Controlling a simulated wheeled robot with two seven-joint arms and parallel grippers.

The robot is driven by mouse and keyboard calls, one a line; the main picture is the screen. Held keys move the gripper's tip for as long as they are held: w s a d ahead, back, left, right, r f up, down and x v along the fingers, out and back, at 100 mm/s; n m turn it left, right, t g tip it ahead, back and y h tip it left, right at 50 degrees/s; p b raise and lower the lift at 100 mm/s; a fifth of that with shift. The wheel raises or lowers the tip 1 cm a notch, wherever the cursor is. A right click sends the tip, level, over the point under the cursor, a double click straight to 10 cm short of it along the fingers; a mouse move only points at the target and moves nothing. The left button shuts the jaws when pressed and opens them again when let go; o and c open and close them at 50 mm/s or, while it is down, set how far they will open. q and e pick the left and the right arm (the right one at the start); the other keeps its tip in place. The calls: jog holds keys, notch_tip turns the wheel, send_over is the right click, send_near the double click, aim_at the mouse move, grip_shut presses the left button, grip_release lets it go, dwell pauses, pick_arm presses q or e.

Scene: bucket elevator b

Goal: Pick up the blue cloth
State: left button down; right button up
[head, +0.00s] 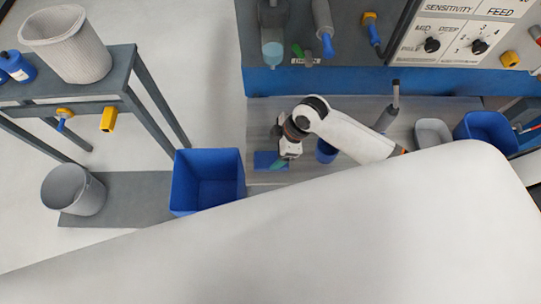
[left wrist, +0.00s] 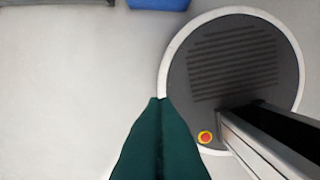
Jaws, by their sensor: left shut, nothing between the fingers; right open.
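The blue cloth (head: 263,159) looks like a small flat blue patch on the grey surface below the machine panel in the head view. My right gripper (head: 280,163) is over the cloth's right part, with its green fingers pointing down at it. It is open, and part of the cloth is hidden under it. Whether the fingers touch the cloth cannot be told. My left gripper (left wrist: 160,100) shows only in the left wrist view, with its dark green fingers shut and empty above bare floor.
A blue bin (head: 181,183) stands left of the cloth, and a grey bin (head: 73,190) farther left. A blue cup (head: 326,151) is close right of my right gripper.

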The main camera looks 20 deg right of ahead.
aim_at(268, 159)
jog(key=shift+a+f, duration=0.25)
jog(key=shift+f, duration=0.25)
jog(key=shift+w+a+f, duration=0.1)
jog(key=shift+f, duration=0.2)
jog(key=x, duration=0.1)
jog(key=p+x, duration=0.1)
jog(key=x, duration=0.2)
jog(key=shift+d+f+p, duration=0.3)
jog(key=shift+f+p, duration=0.05)
jog(key=shift+f, duration=0.05)
jog(key=shift+w+a+f, duration=0.1)
jog(key=shift+a+f, duration=0.05)
jog(key=shift+f, duration=0.1)
pick_arm(q)
jog(key=shift+w+d+r, duration=0.1)
jog(key=shift+w+r, duration=0.2)
jog(key=shift+r, duration=0.2)
jog(key=shift+w+d+r, duration=0.1)
jog(key=shift+w+r, duration=0.15)
jog(key=shift+r, duration=0.25)
pick_arm(e)
jog(key=shift+f, duration=0.15)
pick_arm(q)
jog(key=shift+s, duration=0.1)
jog(key=shift+a+f, duration=0.1)
pick_arm(e)
jog(key=shift+f, duration=0.25)
jog(key=c, duration=1.1)
